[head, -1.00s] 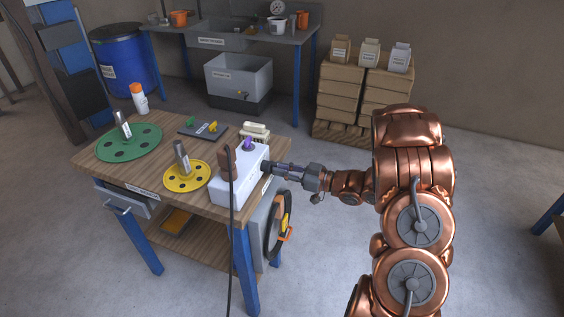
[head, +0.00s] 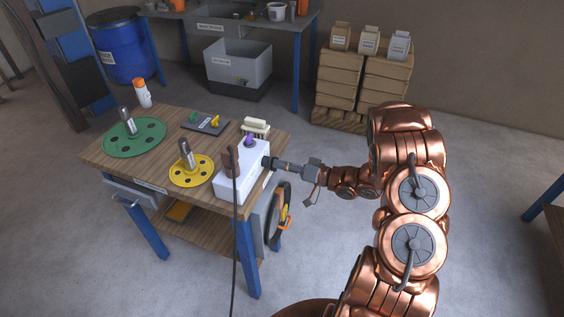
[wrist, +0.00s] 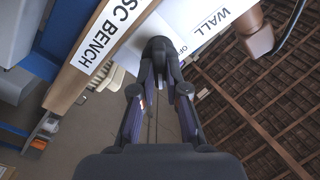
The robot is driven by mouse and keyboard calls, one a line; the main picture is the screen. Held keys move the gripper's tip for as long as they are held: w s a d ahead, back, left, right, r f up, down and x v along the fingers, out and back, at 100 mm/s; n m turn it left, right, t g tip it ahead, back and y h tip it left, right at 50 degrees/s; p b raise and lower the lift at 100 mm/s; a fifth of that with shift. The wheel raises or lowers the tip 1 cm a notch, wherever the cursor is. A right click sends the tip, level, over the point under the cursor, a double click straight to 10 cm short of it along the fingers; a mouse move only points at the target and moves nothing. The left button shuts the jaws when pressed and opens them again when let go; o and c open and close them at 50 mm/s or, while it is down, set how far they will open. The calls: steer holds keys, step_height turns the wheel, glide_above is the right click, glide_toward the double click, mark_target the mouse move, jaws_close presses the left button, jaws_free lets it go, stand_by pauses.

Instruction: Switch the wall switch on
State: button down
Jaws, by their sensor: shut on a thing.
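The wall switch is on a white box (head: 232,186) at the right front corner of the bench. In the wrist view the box face (wrist: 178,18) carries the word WALL and a partly covered label that seems to begin with OF. My gripper (head: 268,162) reaches in from the right and touches the box's right side. In the wrist view my gripper's fingertips (wrist: 160,48) are together against that face, shut on the switch, which they hide. I cannot tell the switch's position.
A brown plug (head: 232,160) with a dark cable and a purple knob (head: 249,141) are on the box. The wooden bench (head: 105,156) holds a green disc (head: 150,146) and a yellow disc (head: 204,177). Open floor lies right of the bench.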

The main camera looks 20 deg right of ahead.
steer(key=shift+m, duration=0.4)
steer(key=c, duration=1.2)
jaws_free()
steer(key=shift+d, duration=0.1)
steer(key=v, duration=1.2)
steer(key=shift+w, duration=0.1)
